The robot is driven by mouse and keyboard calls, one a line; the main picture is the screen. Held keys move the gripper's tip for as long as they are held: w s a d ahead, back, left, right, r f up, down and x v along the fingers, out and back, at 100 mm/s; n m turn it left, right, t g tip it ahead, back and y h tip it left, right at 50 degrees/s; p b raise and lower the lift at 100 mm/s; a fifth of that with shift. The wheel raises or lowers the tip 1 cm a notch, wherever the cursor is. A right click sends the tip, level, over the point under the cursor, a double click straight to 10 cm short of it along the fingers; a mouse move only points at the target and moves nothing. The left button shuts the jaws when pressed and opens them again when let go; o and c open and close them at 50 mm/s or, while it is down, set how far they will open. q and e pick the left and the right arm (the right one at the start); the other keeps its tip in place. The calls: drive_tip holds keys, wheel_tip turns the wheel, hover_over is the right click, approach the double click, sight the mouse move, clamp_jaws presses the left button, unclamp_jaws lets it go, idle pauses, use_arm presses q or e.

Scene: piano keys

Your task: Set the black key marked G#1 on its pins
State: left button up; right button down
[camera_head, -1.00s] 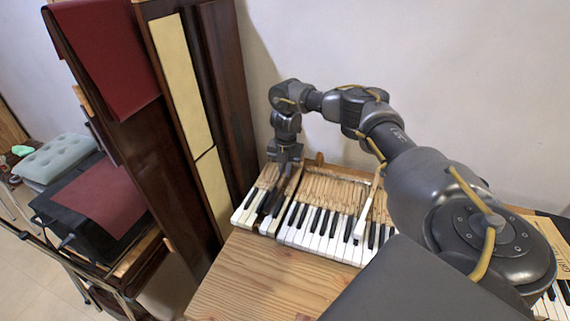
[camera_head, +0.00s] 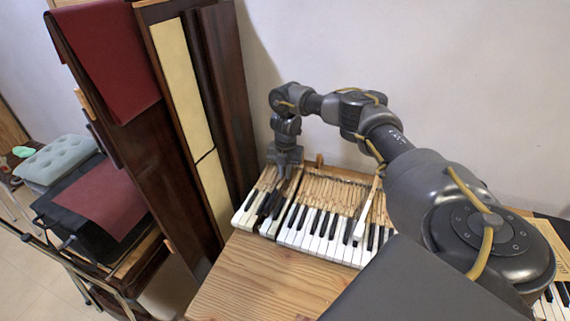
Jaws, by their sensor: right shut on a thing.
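The keyboard (camera_head: 320,224) stands on the wooden table with its keys running left to right. My right gripper (camera_head: 285,174) points down over the back of the key sticks near its left end, shut on a black key (camera_head: 272,203). The key lies low among the leftmost keys, beside a dark gap in the row. Its marking is too small to read. The pins under it are hidden, so I cannot tell whether it touches them. My left gripper is out of view.
One white key (camera_head: 362,220) stands raised above its neighbours, right of the middle. A tall dark wooden panel (camera_head: 228,95) stands close on the left, and the wall is behind. Bare table (camera_head: 262,275) is free in front of the keys.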

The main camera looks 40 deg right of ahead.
drive_tip(key=shift+f+b, duration=0.3)
drive_tip(key=shift+f, duration=0.4)
idle(0.7)
drive_tip(key=c, duration=1.8)
unclamp_jaws()
drive_tip(key=shift+r, duration=0.15)
drive_tip(key=shift+r+p, duration=1)
drive_tip(key=shift+p, duration=0.1)
drive_tip(key=o, duration=0.5)
drive_tip(key=shift+o, duration=0.2)
